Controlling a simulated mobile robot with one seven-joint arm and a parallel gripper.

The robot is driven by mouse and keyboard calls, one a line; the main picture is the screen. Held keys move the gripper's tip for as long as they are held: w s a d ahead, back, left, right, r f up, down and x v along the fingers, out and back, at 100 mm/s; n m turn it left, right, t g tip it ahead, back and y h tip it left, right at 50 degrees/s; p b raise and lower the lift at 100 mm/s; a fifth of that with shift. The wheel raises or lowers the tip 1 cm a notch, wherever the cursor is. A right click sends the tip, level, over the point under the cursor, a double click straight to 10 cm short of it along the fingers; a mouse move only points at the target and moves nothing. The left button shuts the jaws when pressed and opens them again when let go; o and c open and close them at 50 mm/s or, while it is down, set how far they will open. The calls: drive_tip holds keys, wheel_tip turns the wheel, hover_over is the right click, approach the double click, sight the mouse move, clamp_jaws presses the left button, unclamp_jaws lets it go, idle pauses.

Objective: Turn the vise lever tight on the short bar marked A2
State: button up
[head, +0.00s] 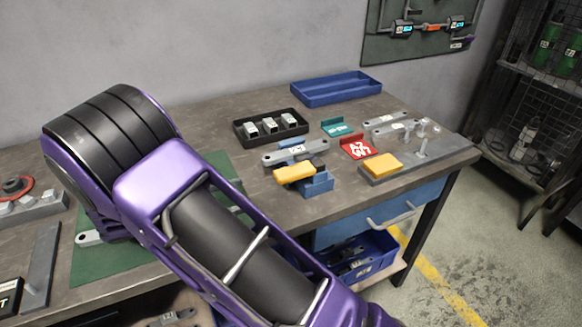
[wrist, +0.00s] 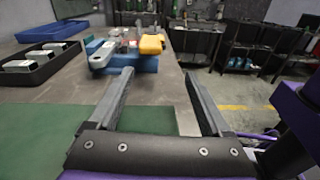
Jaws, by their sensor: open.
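A blue vise (head: 316,184) stands near the table's front edge, with a yellow block-like part (head: 294,174) at its front. A grey metal bar (head: 297,152) with a small label lies across its top; I cannot read the label. In the wrist view the vise (wrist: 140,64), the bar (wrist: 103,54) and the yellow part (wrist: 152,44) are ahead of my gripper. I cannot make out the lever clearly. My gripper (wrist: 158,74) is open and empty, apart from the vise, above the table and green mat. My own arm hides it in the head view.
A black tray (head: 242,138) holds three short metal pieces. Behind it is a blue tray (head: 337,101). A red sign (head: 357,148) reads A2 W7, beside a teal sign (head: 336,127). A grey plate (head: 440,150) with pegs and a yellow block (head: 382,166) is at right.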

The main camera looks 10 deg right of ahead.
sight(312, 167)
drive_tip(key=shift+w+a+r+n+t+h, duration=0.15)
drive_tip(key=shift+w+a+n+t+h, duration=0.2)
drive_tip(key=shift+w+t, duration=0.2)
drive_tip(key=w+d, duration=0.1)
drive_tip(key=d, duration=0.4)
drive_tip(key=w+d+b, duration=0.1)
drive_tip(key=d, duration=0.5)
drive_tip(key=w+d, duration=0.1)
drive_tip(key=d, duration=0.5)
drive_tip(key=shift+w, duration=0.25)
clamp_jaws()
